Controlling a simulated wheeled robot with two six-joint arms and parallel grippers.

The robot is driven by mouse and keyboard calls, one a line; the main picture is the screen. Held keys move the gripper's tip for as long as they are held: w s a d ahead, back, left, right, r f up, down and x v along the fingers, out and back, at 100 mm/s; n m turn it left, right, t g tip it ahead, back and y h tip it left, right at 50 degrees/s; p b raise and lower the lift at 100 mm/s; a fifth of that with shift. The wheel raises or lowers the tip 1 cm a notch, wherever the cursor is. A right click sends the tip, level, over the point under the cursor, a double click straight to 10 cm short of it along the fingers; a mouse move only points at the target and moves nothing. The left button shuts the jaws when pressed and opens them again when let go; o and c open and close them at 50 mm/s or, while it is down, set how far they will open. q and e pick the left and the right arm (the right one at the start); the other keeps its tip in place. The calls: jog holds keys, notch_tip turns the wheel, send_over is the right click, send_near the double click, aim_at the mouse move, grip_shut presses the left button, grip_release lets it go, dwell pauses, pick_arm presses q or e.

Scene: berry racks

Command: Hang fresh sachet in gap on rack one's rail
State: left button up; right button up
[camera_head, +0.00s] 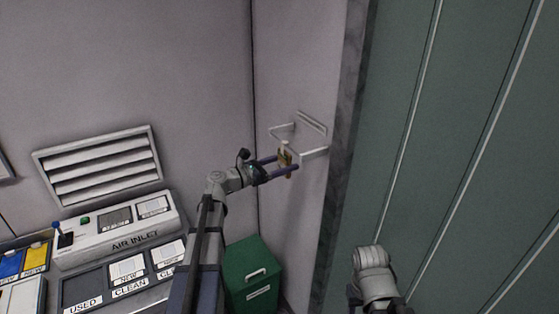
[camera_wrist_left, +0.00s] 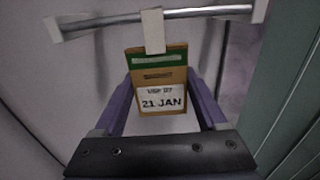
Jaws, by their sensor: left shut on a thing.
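The sachet (camera_head: 286,157) is a small tan packet with a green band. In the left wrist view it (camera_wrist_left: 161,68) carries a white label reading 21 JAN under a blurred line. My left gripper (camera_head: 283,162) is shut on it, one purple finger on each side. A pale hook tab (camera_wrist_left: 153,31) rises from the sachet's top and crosses the metal rail (camera_wrist_left: 212,11). I cannot tell whether the hook bears on the rail. In the head view the rail (camera_head: 313,154) belongs to a pale wall bracket. My right gripper is out of view; only part of that arm shows.
A green bin (camera_head: 252,270) stands on the floor below the bracket. The air inlet console (camera_head: 125,233) has labelled trays marked USED, NEW and CLEAN. A vent (camera_head: 100,165) is on the wall. A green ribbed panel (camera_head: 470,160) fills the right side.

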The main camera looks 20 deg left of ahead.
pick_arm(q)
jog(key=shift+c, duration=0.7)
jog(key=shift+r, duration=0.25)
jog(key=shift+r+p, duration=0.35)
jog(key=shift+p, duration=0.3)
jog(key=shift+r, duration=0.15)
jog(key=v, duration=0.9)
jog(key=shift+a, duration=0.1)
dwell(0.8)
